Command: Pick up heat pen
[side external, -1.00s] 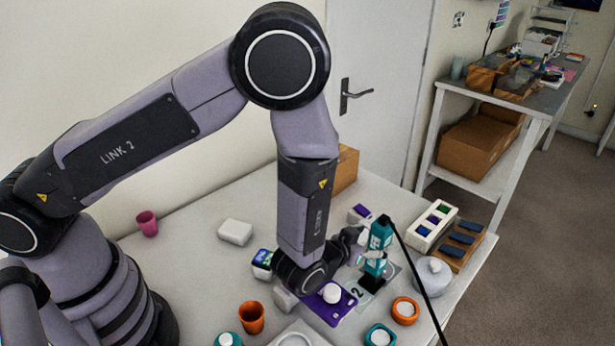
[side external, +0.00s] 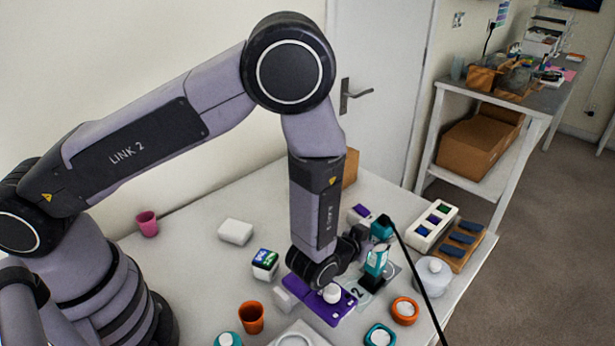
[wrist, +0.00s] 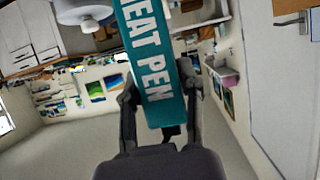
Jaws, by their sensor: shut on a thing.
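The heat pen (wrist: 155,60) is a teal block with white "HEAT PEN" lettering and fills the upper middle of the wrist view. My gripper (wrist: 160,97) has a finger on each side of it and is shut on it. In the side external view the teal heat pen (side external: 375,262) is roughly upright, with a black cable running from its top down to the right. My gripper (side external: 362,243) reaches it from the left and partly hides it. A dark base shows below the pen; I cannot tell whether they touch.
A purple tray (side external: 297,297) with a white-lidded jar (side external: 332,293) is under my wrist. An orange-rimmed jar (side external: 405,311), a grey lidded pot (side external: 432,277) and a white slotted box (side external: 434,226) stand to the right. An orange cup (side external: 251,317) stands in front.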

